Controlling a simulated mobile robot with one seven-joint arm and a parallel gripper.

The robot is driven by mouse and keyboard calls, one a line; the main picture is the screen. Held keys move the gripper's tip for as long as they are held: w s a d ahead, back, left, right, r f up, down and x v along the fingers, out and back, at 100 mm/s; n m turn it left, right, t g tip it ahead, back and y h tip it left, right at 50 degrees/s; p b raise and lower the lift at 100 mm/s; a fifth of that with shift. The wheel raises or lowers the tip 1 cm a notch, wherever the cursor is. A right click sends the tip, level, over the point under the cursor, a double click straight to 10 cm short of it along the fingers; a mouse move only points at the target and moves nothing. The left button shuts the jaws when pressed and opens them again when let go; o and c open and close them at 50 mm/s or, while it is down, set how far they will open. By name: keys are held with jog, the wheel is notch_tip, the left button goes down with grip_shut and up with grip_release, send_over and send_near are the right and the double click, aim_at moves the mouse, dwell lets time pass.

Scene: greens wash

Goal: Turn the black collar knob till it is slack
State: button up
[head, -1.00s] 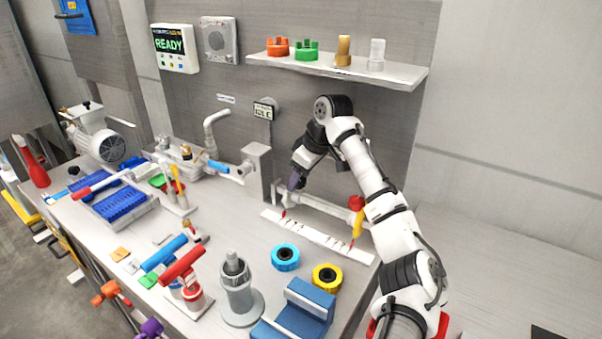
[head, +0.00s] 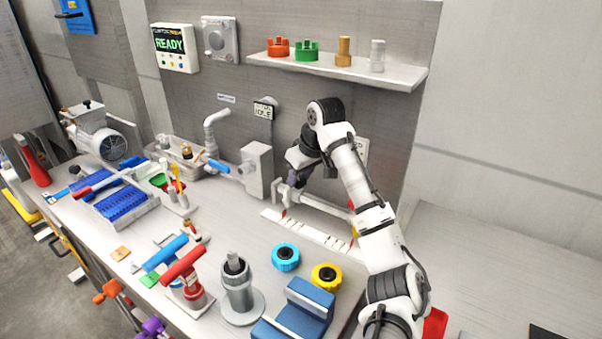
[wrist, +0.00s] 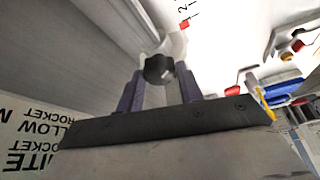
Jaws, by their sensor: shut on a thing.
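The black collar knob (wrist: 158,68) shows in the wrist view, on a white collar (wrist: 172,42). My gripper (wrist: 158,82) has its two dark purple fingers on either side of the knob and is shut on it. In the head view my gripper (head: 291,182) reaches down at the left end of a white horizontal rail (head: 322,206), near the wall. The knob itself is hidden there behind my gripper. I cannot tell from these frames how tight the knob is.
A white marked scale (head: 310,234) lies in front of the rail, with a red pointer at its left. A grey block (head: 257,170) stands close left of my gripper. A blue ring (head: 285,257) and a yellow ring (head: 327,277) lie in front. A shelf (head: 395,76) hangs above.

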jog(key=shift+m, duration=0.5)
jog(key=o, duration=1)
jog(key=s+d+r+b, duration=0.1)
jog(key=s+d, duration=0.1)
jog(key=s, duration=0.1)
jog(key=s+d+r+b, duration=0.1)
jog(key=s+d+r, duration=0.1)
jog(key=s+d, duration=0.1)
jog(key=s+d+r+b, duration=0.1)
jog(key=s+d+b, duration=0.1)
jog(key=s, duration=0.3)
jog(key=shift+s+d+r, duration=0.25)
jog(key=shift+d+r, duration=0.1)
jog(key=shift+d, duration=0.1)
